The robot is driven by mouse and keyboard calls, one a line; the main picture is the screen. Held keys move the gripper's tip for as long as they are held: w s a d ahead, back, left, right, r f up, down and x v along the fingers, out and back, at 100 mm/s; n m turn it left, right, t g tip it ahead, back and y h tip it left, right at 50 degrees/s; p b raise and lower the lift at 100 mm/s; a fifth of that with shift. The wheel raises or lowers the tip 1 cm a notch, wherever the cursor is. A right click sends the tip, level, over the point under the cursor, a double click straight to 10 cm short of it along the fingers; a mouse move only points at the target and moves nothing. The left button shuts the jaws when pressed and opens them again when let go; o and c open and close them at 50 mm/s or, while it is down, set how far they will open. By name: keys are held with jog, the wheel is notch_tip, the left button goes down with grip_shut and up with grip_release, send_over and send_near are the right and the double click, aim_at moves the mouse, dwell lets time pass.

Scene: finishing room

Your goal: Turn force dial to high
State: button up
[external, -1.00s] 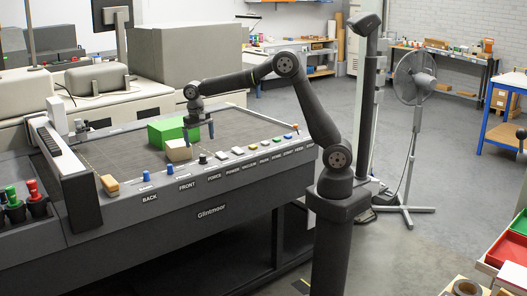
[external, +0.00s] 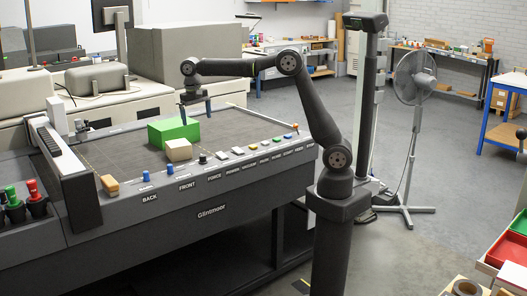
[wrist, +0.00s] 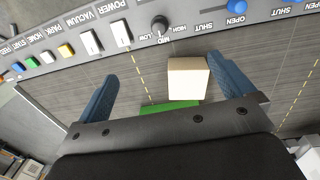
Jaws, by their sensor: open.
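The force dial (external: 203,158) is a small black knob on the front panel of the grey machine, above the FORCE label. In the wrist view the dial (wrist: 160,27) shows near the top, with LOW, MID and HIGH printed around it; I cannot tell which mark it points to. My gripper (external: 195,112) is open and empty, raised above the machine bed and behind the dial. Its two blue fingers (wrist: 162,66) are spread wide in the wrist view, apart from the dial.
A cream block (external: 178,150) and a larger green block (external: 174,131) lie on the bed below my gripper. White POWER and VACUUM switches (wrist: 106,38) and coloured buttons sit beside the dial. Blue knobs (external: 146,177) stand on its other side.

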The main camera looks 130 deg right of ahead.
jog(key=c, duration=1)
jog(key=shift+o, duration=0.2)
jog(key=m, duration=0.5)
send_near(203, 159)
jog(key=shift+t, duration=0.3)
jog(key=f, duration=0.2)
jog(key=s+f, duration=0.1)
jog(key=f, duration=0.2)
jog(key=d+f, duration=0.1)
jog(key=f, duration=0.2)
jog(key=shift+s+d+f, duration=0.1)
jog(key=shift+s+f, duration=0.05)
jog(key=shift+f, duration=0.05)
jog(key=c, duration=1)
